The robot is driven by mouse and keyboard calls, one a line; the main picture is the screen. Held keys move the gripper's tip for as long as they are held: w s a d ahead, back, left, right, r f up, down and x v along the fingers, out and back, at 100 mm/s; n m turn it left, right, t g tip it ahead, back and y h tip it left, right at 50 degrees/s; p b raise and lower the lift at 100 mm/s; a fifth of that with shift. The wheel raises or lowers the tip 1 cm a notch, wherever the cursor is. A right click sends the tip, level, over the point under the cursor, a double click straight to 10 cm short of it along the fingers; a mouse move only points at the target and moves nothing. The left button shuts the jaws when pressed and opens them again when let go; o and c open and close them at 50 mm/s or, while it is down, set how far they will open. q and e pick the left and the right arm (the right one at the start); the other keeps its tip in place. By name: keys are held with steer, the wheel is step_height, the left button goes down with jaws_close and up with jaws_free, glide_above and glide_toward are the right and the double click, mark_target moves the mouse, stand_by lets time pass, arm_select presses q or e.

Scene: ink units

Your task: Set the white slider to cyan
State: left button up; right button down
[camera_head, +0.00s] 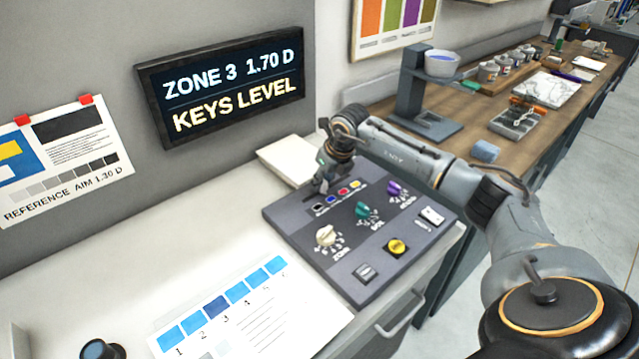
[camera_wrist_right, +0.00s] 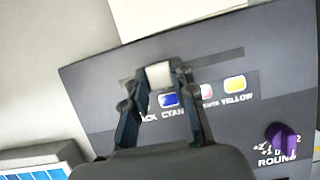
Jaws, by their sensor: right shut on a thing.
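The control panel (camera_head: 290,215) lies on the white counter. In the right wrist view, the white slider (camera_wrist_right: 158,76) sits in a dark slot (camera_wrist_right: 215,57) that runs above a row of colour keys. My right gripper (camera_wrist_right: 157,70) is shut on the slider, with a fingertip on each side of it. The slider is above the blue key (camera_wrist_right: 168,100) labelled CYAN, perhaps slightly to its left. The black key is hidden behind a finger. In the head view my right gripper (camera_head: 320,183) is at the panel's far edge and hides the slider. My left gripper is not in view.
Magenta (camera_wrist_right: 206,91) and yellow (camera_wrist_right: 235,85) keys are right of cyan. Knobs, including a cream one (camera_head: 326,236) and a purple one (camera_head: 394,188), stand up from the panel. A wall display (camera_head: 222,85) reads "ZONE 3 1.70 D KEYS LEVEL". A swatch sheet (camera_head: 290,320) lies in front.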

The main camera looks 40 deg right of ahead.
steer(key=c, duration=1.1)
jaws_free()
steer(key=v, duration=1.2)
steer(key=shift+r, duration=0.1)
steer(key=shift+w, duration=0.1)
